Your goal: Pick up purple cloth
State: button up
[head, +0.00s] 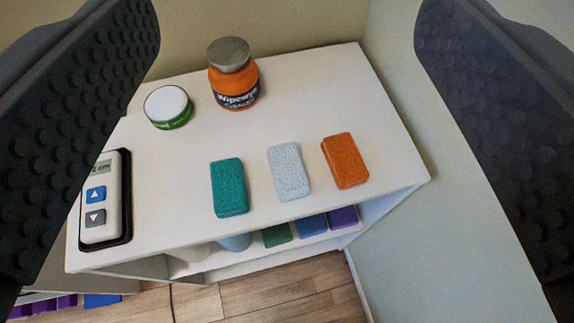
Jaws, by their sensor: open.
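A flat purple piece (343,217) shows on the lower shelf at the right, partly hidden under the top's front edge. It may be the purple cloth, but its material is unclear. No purple cloth lies on the white top. More purple items (45,306) show at the lower left, cut off by the picture edge and partly hidden. My gripper (288,120) is open and empty, its two dark studded fingers wide apart at the left and right of the picture, above the white unit.
On the white unit (310,80) stand an orange tub (234,85), a round tin (168,106), a handset (100,205), and teal (228,188), pale grey (288,171) and orange (345,161) blocks. Green (277,235) and blue (312,226) pieces lie below. Walls stand behind and right.

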jog(key=o, duration=0.7)
jog(key=shift+w, duration=0.15)
jog(key=shift+c, duration=0.2)
jog(key=m+g+h+p, duration=0.1)
jog(key=m+g+p, duration=1.4)
jog(key=p, duration=1.7)
send_over(287, 166)
jog(key=f, duration=2.9)
jog(key=shift+s+a+f, duration=0.2)
jog(key=shift+s+a, duration=0.05)
jog(key=shift+s, duration=0.05)
jog(key=shift+w+d+f+p, duration=0.1)
jog(key=shift+w+f+p, duration=0.1)
jog(key=shift+f, duration=1.15)
jog(key=shift+w+d+f+p, duration=0.1)
jog(key=shift+f+p, duration=0.1)
jog(key=shift+f, duration=1.1)
